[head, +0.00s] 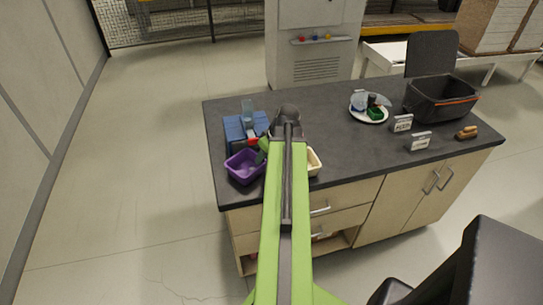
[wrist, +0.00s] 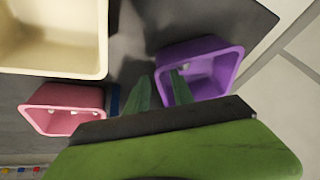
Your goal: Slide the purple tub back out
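The purple tub (head: 244,167) stands upright near the counter's front left edge, left of my arm. In the wrist view the purple tub (wrist: 222,72) is at upper right, and small pale things show inside it. My gripper (wrist: 160,80) has its two green fingers apart at the tub's near-left wall. One finger is outside the wall, and the other overlaps the tub's opening. A gap shows between the fingers. In the head view my gripper (head: 263,151) is at the tub's upper right side, partly hidden by my arm.
A cream tub (head: 314,161) is right of my arm, partly hidden. A pink tub (wrist: 65,108) lies left of my fingers in the wrist view. A blue box (head: 233,130) stands behind the purple tub. A plate and black bin (head: 440,98) are far right; the counter's middle is clear.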

